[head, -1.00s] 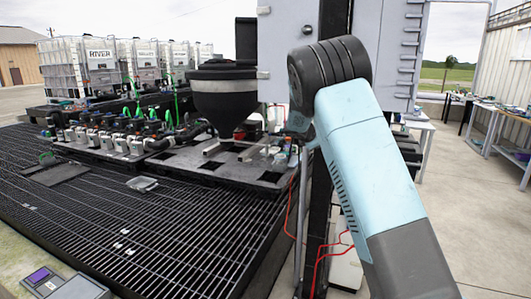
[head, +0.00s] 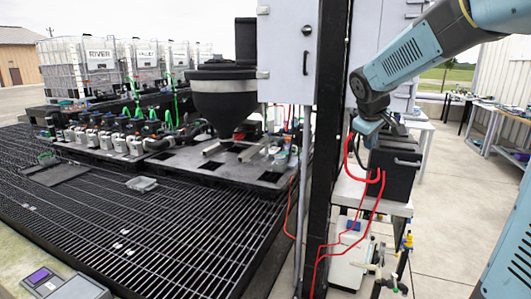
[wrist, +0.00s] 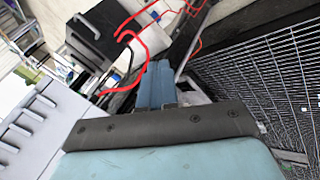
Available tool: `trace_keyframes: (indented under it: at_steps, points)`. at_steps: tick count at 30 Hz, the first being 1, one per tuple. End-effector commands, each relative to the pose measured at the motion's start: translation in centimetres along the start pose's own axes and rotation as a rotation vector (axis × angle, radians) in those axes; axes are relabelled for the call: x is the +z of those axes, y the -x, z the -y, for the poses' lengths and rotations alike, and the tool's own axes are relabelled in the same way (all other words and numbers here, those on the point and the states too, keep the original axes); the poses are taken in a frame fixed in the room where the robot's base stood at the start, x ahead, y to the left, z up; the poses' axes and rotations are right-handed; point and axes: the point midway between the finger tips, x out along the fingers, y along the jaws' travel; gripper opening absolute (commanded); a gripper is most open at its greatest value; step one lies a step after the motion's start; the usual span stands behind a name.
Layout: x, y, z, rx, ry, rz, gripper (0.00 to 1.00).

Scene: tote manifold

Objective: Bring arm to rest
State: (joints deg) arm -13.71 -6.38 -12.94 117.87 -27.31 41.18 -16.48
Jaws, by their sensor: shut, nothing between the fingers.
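My gripper (wrist: 158,68) shows in the wrist view as two light blue fingers side by side past a dark grey bar. The fingers are shut with nothing seen between them. In the head view my light blue arm comes in from the upper right, bends at a dark joint, and its end hangs in front of the white cabinet's right side, above a black battery box (head: 394,175) with red cables. The fingertips are too small to make out there. I cannot tell whether the arm's end touches anything.
A white cabinet on a dark post (head: 322,150) stands close to the arm. A black hopper (head: 224,97) and a row of valves (head: 105,138) stand on the black grating (head: 130,230). White tanks (head: 72,68) are behind. Open concrete floor (head: 450,190) lies right.

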Motion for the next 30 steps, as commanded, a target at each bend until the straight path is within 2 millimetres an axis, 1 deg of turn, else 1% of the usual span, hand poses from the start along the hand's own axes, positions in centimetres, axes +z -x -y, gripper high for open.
trace_keyframes:
  at_steps: [1, 3, 11, 15, 21, 24, 27, 30]
  points:
    - [1.4, 1.3, 0.6, -0.016, -0.043, -0.008, 0.0]
    - [3.0, 2.7, 1.6, -0.042, -0.1, -0.016, 0.0]
    - [8.9, 7.3, 6.2, -0.131, -0.299, -0.038, 0.0]
    - [11.8, 9.4, 9.1, -0.175, -0.399, -0.047, 0.0]
    - [15.8, 11.7, 13.5, -0.232, -0.532, -0.053, 0.0]
    - [17.3, 12.4, 15.4, -0.252, -0.583, -0.055, 0.0]
    - [18.3, 12.8, 16.8, -0.268, -0.619, -0.054, 0.0]
    - [18.9, 13.0, 17.6, -0.277, -0.641, -0.054, 0.0]
